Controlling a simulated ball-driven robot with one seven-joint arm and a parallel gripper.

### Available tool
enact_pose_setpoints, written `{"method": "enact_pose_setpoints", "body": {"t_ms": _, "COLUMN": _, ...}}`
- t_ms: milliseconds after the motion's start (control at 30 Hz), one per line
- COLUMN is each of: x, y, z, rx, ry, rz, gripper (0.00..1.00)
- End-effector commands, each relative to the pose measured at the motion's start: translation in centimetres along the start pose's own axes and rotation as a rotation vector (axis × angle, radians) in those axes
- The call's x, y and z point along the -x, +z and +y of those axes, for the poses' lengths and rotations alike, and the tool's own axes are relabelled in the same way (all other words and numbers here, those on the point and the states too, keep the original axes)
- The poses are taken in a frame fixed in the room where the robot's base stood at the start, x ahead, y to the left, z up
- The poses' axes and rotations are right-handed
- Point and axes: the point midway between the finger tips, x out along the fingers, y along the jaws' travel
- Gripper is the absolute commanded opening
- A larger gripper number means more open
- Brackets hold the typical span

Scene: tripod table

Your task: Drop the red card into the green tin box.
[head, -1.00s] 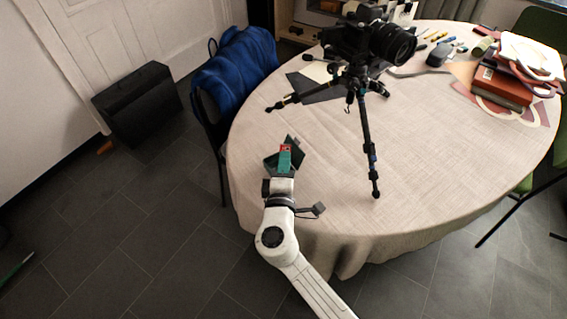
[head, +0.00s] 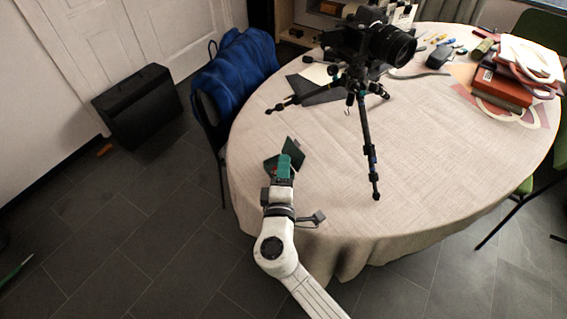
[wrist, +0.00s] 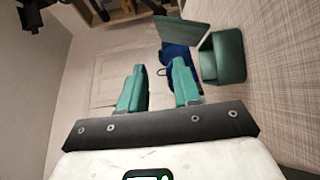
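The green tin box (head: 270,163) stands on the table near its front left edge, with its lid (head: 294,150) raised. In the wrist view the box (wrist: 226,57) and its lid (wrist: 182,33) are at the upper right. My gripper (head: 284,161) is at the tin in the head view and partly hides it. In the wrist view my gripper (wrist: 160,78) has its two teal fingers apart with nothing seen between them. I cannot make out the red card clearly in either view now; the inside of the tin is hidden.
A black tripod (head: 366,135) with a camera (head: 386,43) stands on the table (head: 310,215) to the right of my gripper. Red books (head: 500,88) and small items lie at the far right. A chair with a blue jacket (head: 235,72) is at the left edge.

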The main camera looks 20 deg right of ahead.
Motion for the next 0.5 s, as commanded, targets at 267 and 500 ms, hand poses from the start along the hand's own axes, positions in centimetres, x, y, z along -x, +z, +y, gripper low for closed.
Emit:
{"method": "enact_pose_setpoints", "body": {"t_ms": 267, "x": 5.5, "y": 0.0, "z": -0.2, "rx": 0.000, "ry": -0.001, "rz": 0.003, "gripper": 0.32}}
{"method": "enact_pose_setpoints", "body": {"t_ms": 500, "x": 8.5, "y": 0.0, "z": -0.1, "rx": 0.000, "ry": -0.001, "rz": 0.001, "gripper": 0.32}}
